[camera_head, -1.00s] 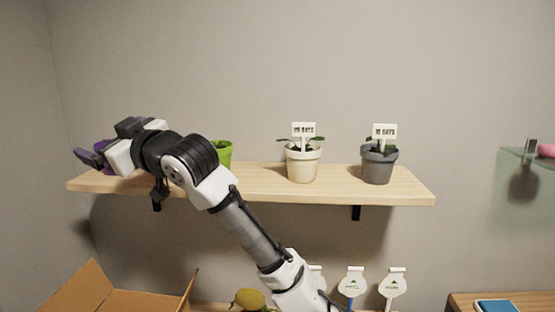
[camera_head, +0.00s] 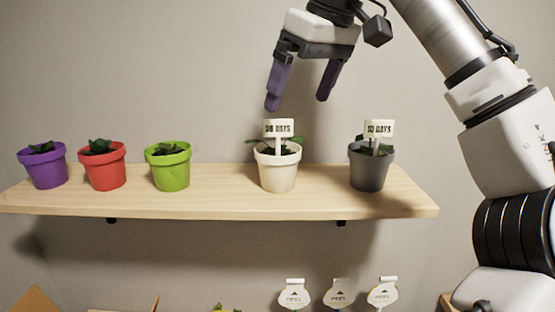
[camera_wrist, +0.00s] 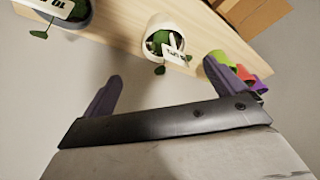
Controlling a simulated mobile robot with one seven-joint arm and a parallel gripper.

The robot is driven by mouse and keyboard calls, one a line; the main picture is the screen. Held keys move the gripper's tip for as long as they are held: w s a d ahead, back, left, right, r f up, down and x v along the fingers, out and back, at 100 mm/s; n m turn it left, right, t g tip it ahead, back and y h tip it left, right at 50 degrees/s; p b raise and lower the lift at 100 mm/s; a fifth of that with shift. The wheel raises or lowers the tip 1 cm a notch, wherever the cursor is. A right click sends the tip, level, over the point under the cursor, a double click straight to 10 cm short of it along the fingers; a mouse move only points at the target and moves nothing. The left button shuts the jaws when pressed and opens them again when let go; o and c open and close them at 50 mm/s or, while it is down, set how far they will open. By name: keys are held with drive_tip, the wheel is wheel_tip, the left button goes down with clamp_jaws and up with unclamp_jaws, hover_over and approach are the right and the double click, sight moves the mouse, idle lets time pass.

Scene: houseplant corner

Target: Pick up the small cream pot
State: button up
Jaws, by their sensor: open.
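The small cream pot (camera_head: 278,172) stands upright on the wooden shelf (camera_head: 225,187), with a plant and a white day-count label sticking up from it. My gripper (camera_head: 298,102) is open and empty above the pot, its purple fingers pointing down. The fingertips are apart from the pot and label, one to the left and one to the right of the pot's middle. In the wrist view the cream pot (camera_wrist: 152,32) shows at the top centre, beyond the gap between my fingers (camera_wrist: 174,90).
A dark grey pot (camera_head: 370,172) with its own label stands to the right. Green (camera_head: 170,172), red (camera_head: 103,172) and purple (camera_head: 45,172) pots stand to the left. Bare shelf lies on both sides of the cream pot. A wall is behind.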

sight(275, 157)
drive_tip(key=x, duration=0.8)
drive_tip(key=shift+w+a+f+b, duration=0.1)
drive_tip(key=shift+b, duration=0.2)
drive_tip(key=shift+s+a+p+x, duration=0.15)
drive_tip(key=shift+p+x, duration=0.15)
drive_tip(key=shift+x, duration=0.95)
drive_tip(key=shift+s+a+p+x, duration=0.1)
drive_tip(key=shift+p+x, duration=0.15)
drive_tip(key=shift+x, duration=1.05)
drive_tip(key=shift+c, duration=0.4)
drive_tip(key=c, duration=1.1)
